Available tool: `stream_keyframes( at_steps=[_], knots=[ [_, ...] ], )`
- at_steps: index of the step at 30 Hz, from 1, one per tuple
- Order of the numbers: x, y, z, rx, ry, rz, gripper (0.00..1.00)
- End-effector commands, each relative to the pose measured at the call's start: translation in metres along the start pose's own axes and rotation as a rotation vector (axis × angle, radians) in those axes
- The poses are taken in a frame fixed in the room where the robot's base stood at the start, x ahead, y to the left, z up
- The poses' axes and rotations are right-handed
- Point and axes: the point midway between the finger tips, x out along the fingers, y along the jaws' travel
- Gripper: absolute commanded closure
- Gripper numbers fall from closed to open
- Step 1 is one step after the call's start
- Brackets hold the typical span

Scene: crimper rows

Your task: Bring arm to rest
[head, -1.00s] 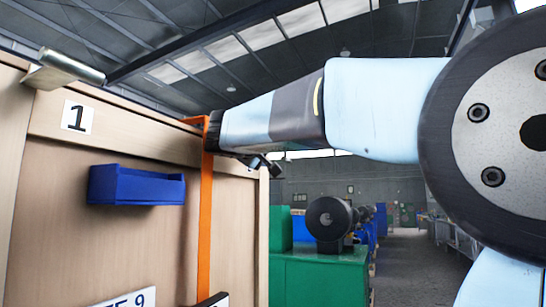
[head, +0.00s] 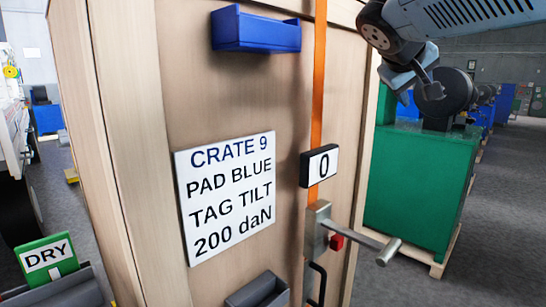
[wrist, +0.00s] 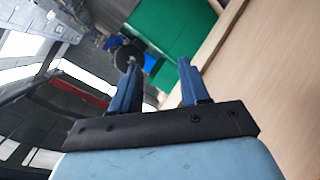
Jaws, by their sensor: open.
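My gripper (head: 409,80) is at the upper right of the head view, beside the right edge of the wooden crate (head: 110,130). In the wrist view its two blue fingers (wrist: 158,82) stand apart with nothing between them. The crate's pale wooden side fills the right of the wrist view. The crate carries a white sign (head: 231,197) reading CRATE 9, PAD BLUE, TAG TILT, 200 daN. An orange strap (head: 318,75) runs down its face.
A green cabinet (head: 415,190) stands at the right. A green DRY card (head: 48,261) is at lower left. Open floor (head: 500,215) lies at far right.

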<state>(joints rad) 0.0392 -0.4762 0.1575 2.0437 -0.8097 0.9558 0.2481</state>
Motion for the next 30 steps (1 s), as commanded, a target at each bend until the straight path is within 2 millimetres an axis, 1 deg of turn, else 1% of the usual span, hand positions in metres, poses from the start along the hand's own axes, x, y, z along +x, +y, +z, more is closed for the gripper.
stream_keyframes(
  at_steps=[1, 2, 3, 5, 6, 9, 12, 13, 15, 19, 30],
  knots=[
    [0.002, -0.015, 0.027, 0.02, -0.031, -0.062, 0.55],
    [0.004, -0.025, 0.041, 0.034, -0.05, -0.102, 0.55],
    [0.005, -0.037, 0.06, 0.053, -0.073, -0.155, 0.55],
    [0.006, -0.057, 0.088, 0.084, -0.106, -0.235, 0.55],
    [0.005, -0.071, 0.106, 0.106, -0.127, -0.288, 0.55],
    [0.002, -0.103, 0.147, 0.166, -0.173, -0.415, 0.55],
    [-0.002, -0.131, 0.178, 0.223, -0.205, -0.524, 0.55],
    [-0.003, -0.138, 0.185, 0.237, -0.212, -0.551, 0.55],
    [-0.006, -0.151, 0.198, 0.267, -0.226, -0.603, 0.55],
    [-0.01, -0.165, 0.211, 0.301, -0.239, -0.658, 0.55],
    [-0.011, -0.167, 0.214, 0.305, -0.241, -0.667, 0.55]
  ],
)
